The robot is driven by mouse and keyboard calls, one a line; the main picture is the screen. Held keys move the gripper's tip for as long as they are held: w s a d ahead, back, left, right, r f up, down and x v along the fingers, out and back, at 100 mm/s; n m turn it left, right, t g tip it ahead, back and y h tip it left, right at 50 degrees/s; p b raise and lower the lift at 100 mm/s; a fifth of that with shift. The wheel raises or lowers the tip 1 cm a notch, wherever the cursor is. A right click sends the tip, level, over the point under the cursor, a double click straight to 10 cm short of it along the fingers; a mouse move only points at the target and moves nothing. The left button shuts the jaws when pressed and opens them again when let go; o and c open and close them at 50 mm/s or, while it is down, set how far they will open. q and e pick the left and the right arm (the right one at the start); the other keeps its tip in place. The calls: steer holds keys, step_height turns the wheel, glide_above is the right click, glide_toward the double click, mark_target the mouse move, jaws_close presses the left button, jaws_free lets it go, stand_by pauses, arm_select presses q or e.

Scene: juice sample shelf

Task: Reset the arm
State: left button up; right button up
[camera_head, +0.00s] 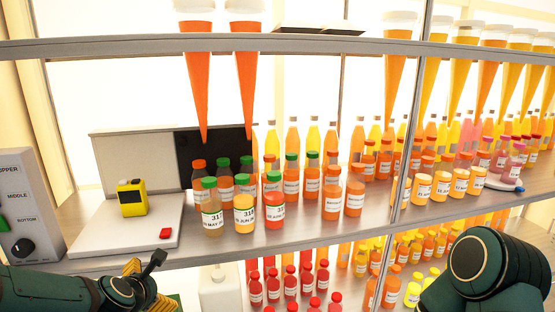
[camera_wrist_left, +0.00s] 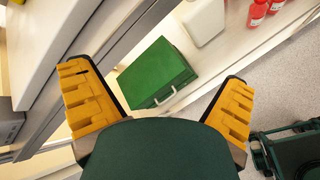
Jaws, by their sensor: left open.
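My left gripper (camera_head: 146,275) is at the lower left of the head view, in front of the shelf edge and below the white platform. In the left wrist view its two yellow-padded fingers (camera_wrist_left: 156,75) are spread wide with nothing between them. Beyond them, a green case (camera_wrist_left: 158,72) with a pale handle lies lower down, apart from the fingers. My right arm (camera_head: 485,265) shows at the lower right of the head view, bent in front of the shelf. Its gripper is out of the picture.
A metal shelf (camera_head: 330,232) holds several labelled juice bottles (camera_head: 243,212). A white platform (camera_head: 95,235) carries a yellow device (camera_head: 131,198) and a red button (camera_head: 165,233). A control panel (camera_head: 22,215) stands far left. Red-capped bottles (camera_head: 290,285) stand below.

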arm_select(q)
steer(key=s+d+f+m+g+h+b, duration=0.1)
steer(key=s+d+f+m, duration=0.1)
steer(key=d+f+m, duration=0.4)
steer(key=s+d+f+m+g+h+b, duration=0.1)
steer(key=s+f+m+g, duration=0.15)
steer(key=f, duration=0.55)
steer(key=s+d+f+m+g+h+b, duration=0.1)
steer(key=s+d+f+m, duration=0.1)
steer(key=d+f+m, duration=0.35)
steer(key=s+d+f+m+g+h+b, duration=0.1)
steer(key=s+d+f+m+g, duration=0.3)
steer(key=s+f+m, duration=0.7)
step_height(320, 180, down, 2)
steer(key=shift+d+f+m+h+b, duration=0.35)
steer(key=shift+d+m, duration=0.25)
steer(key=shift+d, duration=0.2)
steer(key=shift+r, duration=0.1)
